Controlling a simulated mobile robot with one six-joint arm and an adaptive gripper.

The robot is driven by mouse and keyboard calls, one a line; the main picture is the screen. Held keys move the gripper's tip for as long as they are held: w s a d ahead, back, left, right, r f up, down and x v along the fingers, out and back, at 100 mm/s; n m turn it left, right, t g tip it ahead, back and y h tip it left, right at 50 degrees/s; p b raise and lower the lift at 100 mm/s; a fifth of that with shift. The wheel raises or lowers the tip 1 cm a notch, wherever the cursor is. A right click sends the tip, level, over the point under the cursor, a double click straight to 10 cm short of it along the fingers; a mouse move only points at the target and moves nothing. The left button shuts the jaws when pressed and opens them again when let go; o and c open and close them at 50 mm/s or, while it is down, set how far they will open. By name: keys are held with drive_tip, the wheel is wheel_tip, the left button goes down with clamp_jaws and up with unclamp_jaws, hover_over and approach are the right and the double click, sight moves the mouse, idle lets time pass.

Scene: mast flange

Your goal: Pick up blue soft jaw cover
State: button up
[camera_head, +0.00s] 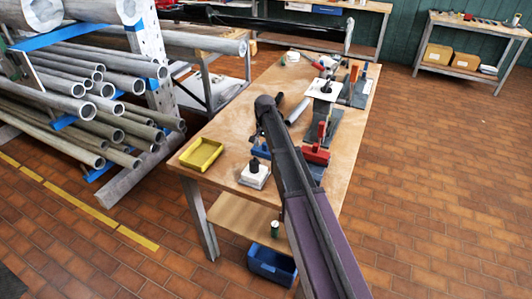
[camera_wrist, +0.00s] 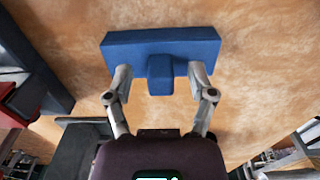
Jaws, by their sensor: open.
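The blue soft jaw cover (camera_wrist: 205,45) lies on the wooden bench top in the wrist view. It is a long flat bar with a short block sticking out from its middle toward me. My gripper (camera_wrist: 160,76) is open, with one finger on each side of that block and gaps between. The fingertips overlap the bar's near edge in the picture; I cannot tell whether they touch it. In the head view the blue cover (camera_head: 261,153) is partly hidden beside my arm.
On the bench (camera_head: 225,128) stand a yellow tray (camera_head: 201,154), a white block with a dark knob (camera_head: 255,175), and a red vise (camera_head: 316,154) right of my arm. Grey tubes lie farther back. A pipe rack (camera_head: 95,95) stands left.

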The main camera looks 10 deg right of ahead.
sight(265, 143)
idle(0.4)
clamp_jaws()
drive_tip(key=shift+r, duration=0.1)
wheel_tip(265, 143, up, 10)
drive_tip(key=p, duration=1)
idle(0.3)
idle(0.8)
